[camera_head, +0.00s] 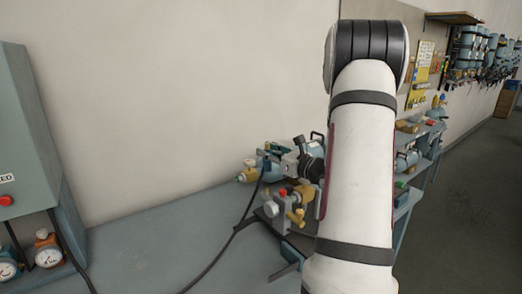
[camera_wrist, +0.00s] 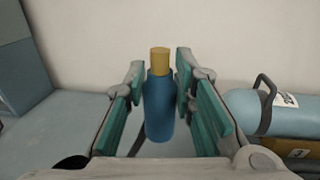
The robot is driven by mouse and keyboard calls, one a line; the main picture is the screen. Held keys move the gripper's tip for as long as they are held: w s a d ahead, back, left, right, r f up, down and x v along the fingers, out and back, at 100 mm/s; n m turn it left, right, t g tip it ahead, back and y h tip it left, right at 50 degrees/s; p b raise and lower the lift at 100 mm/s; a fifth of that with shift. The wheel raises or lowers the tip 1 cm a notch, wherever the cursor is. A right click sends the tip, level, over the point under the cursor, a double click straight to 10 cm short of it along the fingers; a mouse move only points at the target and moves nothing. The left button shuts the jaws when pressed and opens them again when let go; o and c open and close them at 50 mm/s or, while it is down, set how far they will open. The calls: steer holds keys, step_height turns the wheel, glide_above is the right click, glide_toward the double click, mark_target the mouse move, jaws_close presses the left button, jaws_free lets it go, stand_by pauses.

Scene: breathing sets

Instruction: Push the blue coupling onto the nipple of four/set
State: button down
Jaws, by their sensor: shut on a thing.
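The blue coupling (camera_wrist: 159,108) stands upright between the teal finger pads of my gripper (camera_wrist: 160,80) in the wrist view. My gripper is shut on it. A brass-coloured end (camera_wrist: 160,60) sticks up from the top of the coupling. A dark hose shows behind its lower part. In the head view my white arm covers much of the bench's far end, and I cannot make out the coupling there. A breathing set with brass and red fittings (camera_head: 290,205) lies left of my arm. I cannot tell which set is four, and its nipple is not identifiable.
A light blue cylinder (camera_wrist: 262,112) with a dark handle and label lies right of my gripper. A black hose (camera_head: 222,250) runs across the grey bench (camera_head: 150,245). A grey cabinet with gauges (camera_head: 45,250) stands at the left. The bench's middle is otherwise clear.

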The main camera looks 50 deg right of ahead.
mark_target(270, 169)
stand_by(0.4)
steer(key=shift+s+f+b, duration=0.1)
steer(key=shift+f+b, duration=2)
steer(key=shift+f, duration=0.8)
steer(key=shift+b, duration=0.4)
steer(key=shift+f+b, duration=0.7)
steer(key=shift+f, duration=0.15)
steer(key=c, duration=1.3)
jaws_free()
steer(key=shift+f, duration=0.1)
steer(key=shift+s, duration=0.15)
